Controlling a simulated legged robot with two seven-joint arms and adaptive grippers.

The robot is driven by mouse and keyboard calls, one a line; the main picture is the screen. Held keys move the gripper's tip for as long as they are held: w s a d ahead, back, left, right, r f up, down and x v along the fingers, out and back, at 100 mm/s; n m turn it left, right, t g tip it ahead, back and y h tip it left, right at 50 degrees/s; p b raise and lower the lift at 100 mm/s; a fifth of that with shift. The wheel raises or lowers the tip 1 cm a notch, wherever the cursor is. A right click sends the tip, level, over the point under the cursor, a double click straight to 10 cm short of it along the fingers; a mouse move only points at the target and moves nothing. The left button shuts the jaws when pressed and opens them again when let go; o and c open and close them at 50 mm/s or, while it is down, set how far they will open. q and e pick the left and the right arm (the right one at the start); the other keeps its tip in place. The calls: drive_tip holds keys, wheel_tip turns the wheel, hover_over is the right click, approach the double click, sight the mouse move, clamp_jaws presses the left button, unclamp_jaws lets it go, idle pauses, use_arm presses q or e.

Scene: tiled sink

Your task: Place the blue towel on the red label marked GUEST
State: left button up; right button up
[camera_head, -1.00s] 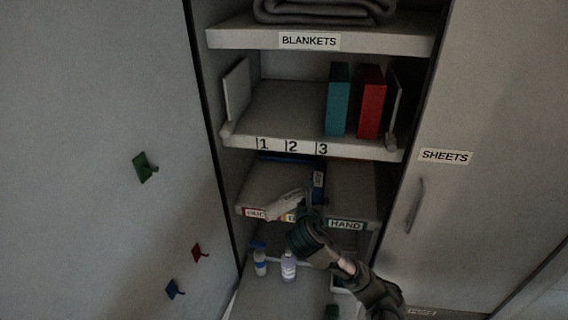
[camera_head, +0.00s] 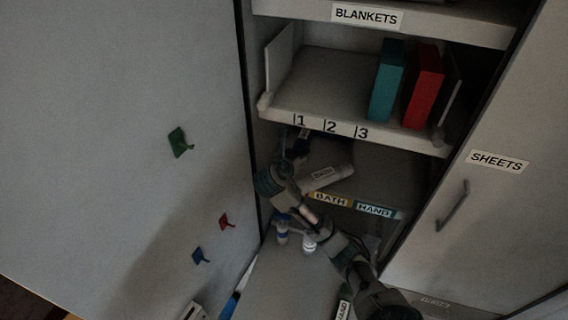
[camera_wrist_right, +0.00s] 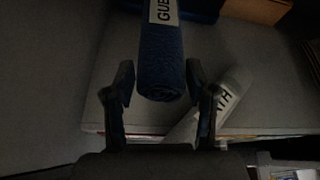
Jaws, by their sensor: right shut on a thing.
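The blue towel (camera_wrist_right: 160,65) is a dark blue roll with a white GUEST tag, and it lies between the fingers of my right gripper (camera_wrist_right: 157,85) in the right wrist view. In the head view my right gripper (camera_head: 287,160) is at the left part of the towel shelf, shut on the towel (camera_head: 301,143), which is mostly dark and partly covered. The red GUEST label is hidden behind my right arm at the left of the shelf edge. My left gripper is not in view.
A white BATH towel (camera_head: 326,177) lies tilted right of my gripper, above the yellow BATH label (camera_head: 332,200). The teal HAND label (camera_head: 375,210) is farther right. Bottles (camera_head: 309,244) stand below. A shelf with teal (camera_head: 386,80) and red boxes (camera_head: 424,87) is above.

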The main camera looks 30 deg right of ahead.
drive_tip(key=w+a+f, duration=0.2)
drive_tip(key=shift+w+a+f+p, duration=0.1)
drive_tip(key=shift+w+f+p, duration=0.05)
drive_tip(key=shift+w+p, duration=0.2)
drive_tip(key=shift+a+f, duration=0.2)
drive_tip(key=shift+f, duration=0.35)
wheel_tip(320, 180, down, 3)
drive_tip(key=shift+w+a+f+p, duration=0.1)
drive_tip(key=shift+a+f+p, duration=0.1)
drive_tip(key=shift+p, duration=0.35)
drive_tip(key=o, duration=1)
drive_tip(key=shift+d+f, duration=0.1)
drive_tip(key=shift+d, duration=0.05)
use_arm(q)
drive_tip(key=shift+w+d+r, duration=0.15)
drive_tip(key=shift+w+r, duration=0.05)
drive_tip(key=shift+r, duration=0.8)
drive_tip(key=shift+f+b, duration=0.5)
drive_tip(key=shift+b, duration=0.05)
use_arm(e)
drive_tip(key=v, duration=1.2)
